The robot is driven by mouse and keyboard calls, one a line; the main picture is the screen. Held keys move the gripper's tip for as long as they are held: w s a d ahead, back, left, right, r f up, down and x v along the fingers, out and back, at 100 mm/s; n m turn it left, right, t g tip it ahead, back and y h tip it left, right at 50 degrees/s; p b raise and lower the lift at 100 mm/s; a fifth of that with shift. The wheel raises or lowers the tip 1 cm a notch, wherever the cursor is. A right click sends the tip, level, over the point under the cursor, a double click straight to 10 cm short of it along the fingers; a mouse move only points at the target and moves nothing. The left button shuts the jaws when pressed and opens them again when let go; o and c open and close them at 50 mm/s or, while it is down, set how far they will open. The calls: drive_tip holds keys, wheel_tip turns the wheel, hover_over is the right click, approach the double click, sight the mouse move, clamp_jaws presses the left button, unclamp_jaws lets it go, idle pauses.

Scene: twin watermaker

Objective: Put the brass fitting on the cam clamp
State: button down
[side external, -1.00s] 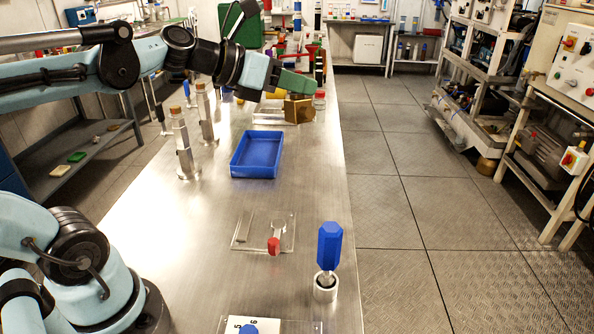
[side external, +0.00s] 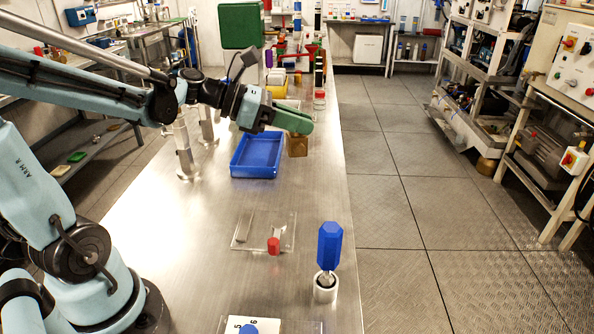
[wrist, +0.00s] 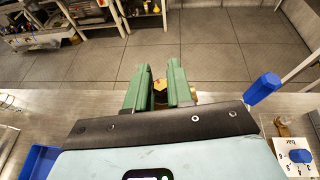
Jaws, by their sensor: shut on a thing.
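The brass fitting (side external: 297,146) is a brass-coloured block under my gripper's green fingers (side external: 300,124). It hangs just right of the blue tray's far corner; whether it is clear of the table is hard to tell. In the wrist view the fitting (wrist: 160,86) shows between the two green fingers (wrist: 160,78), which are shut on it. A clear plate nearer the side camera carries a metal lever piece with a red tip (side external: 274,245), which looks like the cam clamp. My gripper is well beyond it, farther from the side camera.
The blue tray (side external: 234,165) is left of the fitting. A blue-handled tool (side external: 329,245) stands upright in a metal ring near the right edge. A dial plate with a blue knob (side external: 249,329) lies at the front. Tall metal posts (side external: 183,150) stand left of the tray.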

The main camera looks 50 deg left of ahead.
sight(287, 149)
drive_tip(key=f+m+g+h, duration=0.1)
drive_tip(key=s+a+f+m+g+h, duration=0.1)
drive_tip(key=f, duration=0.1)
drive_tip(key=s+f+m+g+h, duration=0.1)
drive_tip(key=f+m, duration=0.1)
drive_tip(key=shift+s+a+f, duration=0.1)
drive_tip(key=shift+s+a, duration=0.1)
drive_tip(key=shift+a, duration=0.2)
drive_tip(key=shift+s+a+f+m+g+h, duration=0.3)
drive_tip(key=shift+s+f+m+g, duration=0.45)
drive_tip(key=shift+f, duration=1.15)
drive_tip(key=shift+s+a+f+m+g+h, duration=0.2)
drive_tip(key=shift+s+f+m+g+h, duration=0.25)
drive_tip(key=shift+s+f+m, duration=1)
drive_tip(key=shift+s+a+f+m+g+h, duration=0.1)
drive_tip(key=shift+s+a+f+g+h, duration=0.35)
drive_tip(key=shift+f, duration=1.9)
drive_tip(key=shift+s+d+f, duration=0.1)
drive_tip(key=shift+d, duration=0.05)
drive_tip(key=c, duration=0.9)
unclamp_jaws()
